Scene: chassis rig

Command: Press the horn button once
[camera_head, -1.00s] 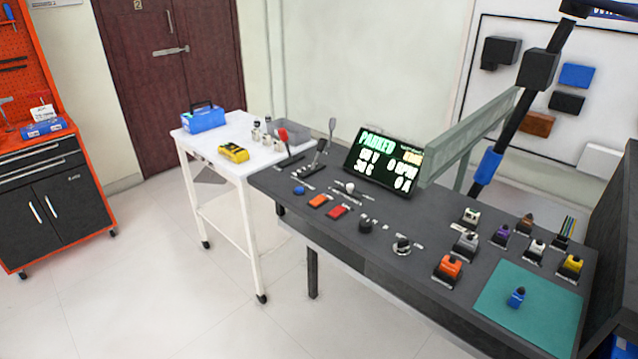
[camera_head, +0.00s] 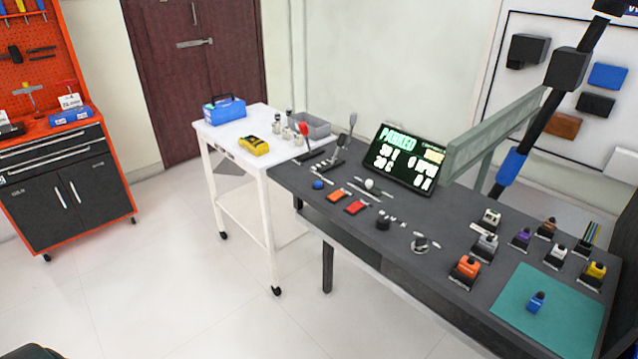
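A dark control desk (camera_head: 420,262) runs from the middle to the lower right. On its left part sit a round blue button (camera_head: 318,184), an orange rectangular button (camera_head: 336,196) and a red rectangular button (camera_head: 355,207). A dark round knob (camera_head: 382,221) and a silver-ringed round control (camera_head: 420,242) are further right. The labels beside them are too small to read, so I cannot tell which one is the horn button. Neither of my grippers shows in view.
A lit display (camera_head: 403,160) reading PARKED stands at the desk's back, near a red-knobbed lever (camera_head: 304,129). A white cart (camera_head: 215,139) with a blue toolbox (camera_head: 224,110) adjoins the desk's left end. The floor in front is clear.

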